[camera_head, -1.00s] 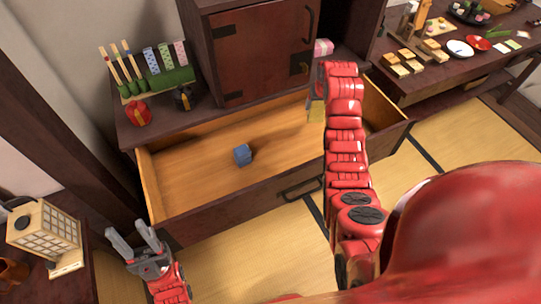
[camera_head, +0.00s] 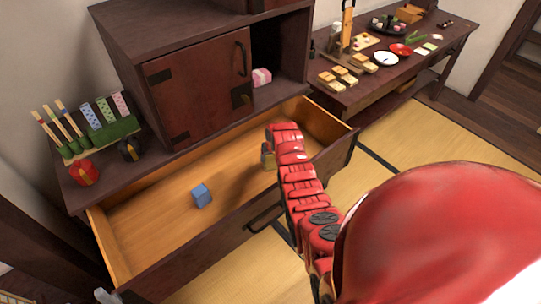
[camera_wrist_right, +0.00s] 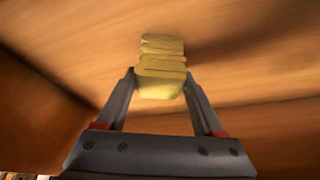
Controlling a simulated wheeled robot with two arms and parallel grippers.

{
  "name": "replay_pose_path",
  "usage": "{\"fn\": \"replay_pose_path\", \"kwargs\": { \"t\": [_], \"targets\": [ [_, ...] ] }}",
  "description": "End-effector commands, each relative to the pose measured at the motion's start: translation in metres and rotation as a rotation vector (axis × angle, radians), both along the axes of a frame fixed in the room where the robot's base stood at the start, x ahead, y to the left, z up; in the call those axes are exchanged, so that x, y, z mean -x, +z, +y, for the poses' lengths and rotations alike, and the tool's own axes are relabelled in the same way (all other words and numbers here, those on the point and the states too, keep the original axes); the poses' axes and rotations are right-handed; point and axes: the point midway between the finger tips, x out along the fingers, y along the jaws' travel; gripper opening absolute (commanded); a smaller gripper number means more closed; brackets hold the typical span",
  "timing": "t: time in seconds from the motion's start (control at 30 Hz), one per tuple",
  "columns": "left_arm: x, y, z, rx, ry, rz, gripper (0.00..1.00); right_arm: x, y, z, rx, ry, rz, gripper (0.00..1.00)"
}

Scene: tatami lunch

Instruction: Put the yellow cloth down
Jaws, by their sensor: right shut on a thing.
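The yellow cloth (camera_wrist_right: 161,66) is a small folded stack between the two fingers of my right gripper (camera_wrist_right: 158,84) in the right wrist view. The gripper is shut on it, inside the open wooden drawer (camera_head: 150,222). In the head view a bit of the cloth (camera_head: 267,157) shows at the drawer's right part, beside my red right arm, which hides most of the gripper. Whether the cloth touches the drawer floor I cannot tell. Of my left gripper (camera_head: 106,296) only a grey tip shows at the bottom left edge.
A blue cube (camera_head: 201,195) lies in the drawer, left of the cloth. A dark cabinet (camera_head: 200,85) stands behind, with a pink striped bundle (camera_head: 261,77) in its open side. A rack (camera_head: 100,137), a red pot (camera_head: 82,172) and a dark pot (camera_head: 130,149) stand left. A food table (camera_head: 400,85) is at right.

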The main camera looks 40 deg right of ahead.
Motion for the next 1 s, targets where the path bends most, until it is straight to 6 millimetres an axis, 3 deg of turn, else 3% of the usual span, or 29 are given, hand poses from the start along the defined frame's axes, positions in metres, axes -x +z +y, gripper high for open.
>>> {"fn": "replay_pose_path", "kwargs": {
  "t": [0.27, 0.3, 0.47, 0.73, 1.0],
  "targets": [
    [0.000, -0.003, 0.000, 0.000, 0.000, 0.000, 0.50, -0.001, -0.002, 0.000, 0.001, 0.000, -0.002, 0.15],
    [0.000, -0.002, 0.000, 0.000, 0.000, 0.000, 0.50, -0.001, -0.002, 0.000, 0.001, 0.000, -0.002, 0.73],
    [0.000, -0.002, 0.000, 0.000, 0.000, 0.000, 0.50, -0.001, -0.001, 0.000, 0.001, 0.000, -0.003, 0.99],
    [0.000, -0.001, 0.000, 0.000, 0.000, 0.000, 0.50, -0.001, 0.000, 0.000, 0.001, 0.000, -0.003, 0.99],
    [0.000, -0.001, 0.000, 0.000, 0.000, 0.000, 0.50, 0.003, 0.015, 0.001, 0.001, -0.001, -0.006, 0.99]
  ]
}}
